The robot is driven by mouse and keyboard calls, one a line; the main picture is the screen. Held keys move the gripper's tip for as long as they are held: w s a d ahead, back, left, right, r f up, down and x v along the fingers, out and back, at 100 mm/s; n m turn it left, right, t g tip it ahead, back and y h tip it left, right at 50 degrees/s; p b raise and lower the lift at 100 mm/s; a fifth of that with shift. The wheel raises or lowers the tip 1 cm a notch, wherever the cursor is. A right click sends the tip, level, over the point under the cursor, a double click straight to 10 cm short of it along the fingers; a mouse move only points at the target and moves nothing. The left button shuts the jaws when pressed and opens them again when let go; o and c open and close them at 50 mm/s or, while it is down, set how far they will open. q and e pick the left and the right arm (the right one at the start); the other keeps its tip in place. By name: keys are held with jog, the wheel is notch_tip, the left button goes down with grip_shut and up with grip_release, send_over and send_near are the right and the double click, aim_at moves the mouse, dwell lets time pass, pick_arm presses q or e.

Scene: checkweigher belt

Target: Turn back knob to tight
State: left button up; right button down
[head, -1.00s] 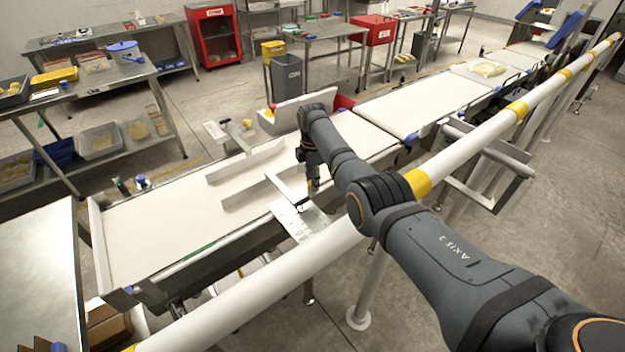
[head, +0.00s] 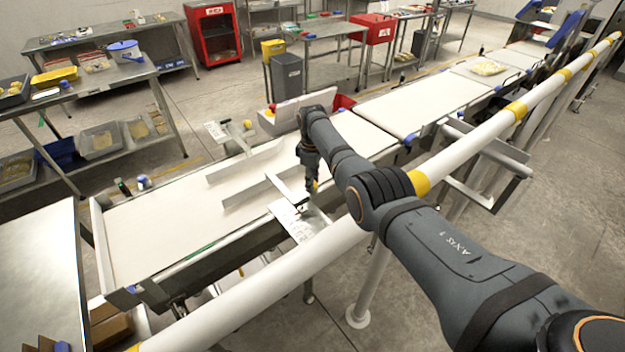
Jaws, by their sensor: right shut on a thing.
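My right gripper (head: 306,203) points down at the near guide bracket (head: 292,229), a pale plate with scale marks beside the belt. It is shut on a knob there, and its fingers and wrist mostly hide that knob. The knob's setting cannot be read. A small yellow part (head: 315,186) shows beside the fingers. The near guide rail (head: 256,188) runs from the bracket over the belt. The far guide rail (head: 240,162) lies beyond it, with a far bracket (head: 217,132) and a knob (head: 247,124) at the far side. My left gripper is out of view.
The white belt (head: 150,232) runs under both rails. A thick white pipe with yellow bands (head: 260,285) crosses in front, below my right arm. A second belt (head: 410,108) continues to the upper right. A steel bench (head: 40,270) stands at the left.

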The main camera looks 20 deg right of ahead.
jog(key=m, duration=1.1)
jog(key=shift+r+m, duration=0.1)
jog(key=shift+m, duration=2)
jog(key=shift+w, duration=0.1)
jog(key=c, duration=1)
grip_release()
notch_tip(320, 180, up, 12)
jog(key=shift+f, duration=0.1)
